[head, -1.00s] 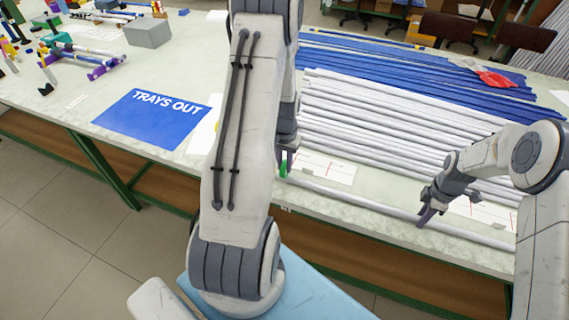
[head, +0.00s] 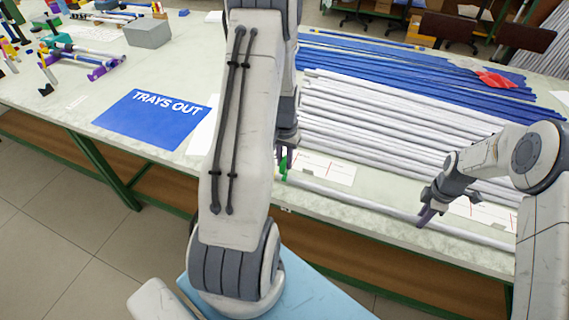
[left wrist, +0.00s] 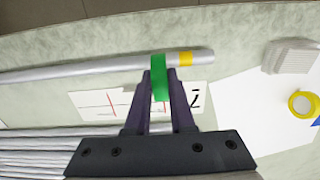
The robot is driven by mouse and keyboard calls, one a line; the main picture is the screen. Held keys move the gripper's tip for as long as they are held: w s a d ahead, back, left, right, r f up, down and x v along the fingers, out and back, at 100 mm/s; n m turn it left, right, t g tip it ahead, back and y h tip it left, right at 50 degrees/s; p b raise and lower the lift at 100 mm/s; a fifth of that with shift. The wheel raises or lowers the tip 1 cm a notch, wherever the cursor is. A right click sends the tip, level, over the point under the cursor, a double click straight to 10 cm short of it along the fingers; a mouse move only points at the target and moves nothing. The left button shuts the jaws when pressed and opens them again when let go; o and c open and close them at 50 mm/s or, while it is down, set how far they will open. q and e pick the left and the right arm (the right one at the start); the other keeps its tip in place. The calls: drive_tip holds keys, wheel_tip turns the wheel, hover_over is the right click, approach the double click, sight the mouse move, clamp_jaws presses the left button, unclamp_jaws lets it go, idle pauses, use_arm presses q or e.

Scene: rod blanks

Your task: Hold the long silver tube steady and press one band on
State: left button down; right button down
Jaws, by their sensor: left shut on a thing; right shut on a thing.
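The long silver tube (head: 370,206) lies along the front edge of the table. In the left wrist view the tube (left wrist: 85,70) has a yellow ring (left wrist: 186,59) around it near its end. My left gripper (head: 284,160) is shut on a green band (left wrist: 158,78), over the tube just inboard of the yellow ring. The band overlaps the tube in the picture; I cannot tell whether it touches it. My right gripper (head: 428,215) is shut on the tube further to the right. My left arm hides part of the table.
Several silver tubes (head: 380,135) and blue tubes (head: 400,75) lie behind. White marked cards (head: 325,168) lie beside the held tube. A blue TRAYS OUT mat (head: 150,118) and a grey box (head: 148,33) are on the left. A yellow roll (left wrist: 303,104) shows in the left wrist view.

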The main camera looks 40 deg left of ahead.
use_arm(q)
drive_tip(key=shift+r, duration=2.5)
use_arm(e)
drive_tip(key=c, duration=0.6)
unclamp_jaws()
drive_tip(key=shift+r, duration=0.15)
wheel_tip(320, 180, up, 12)
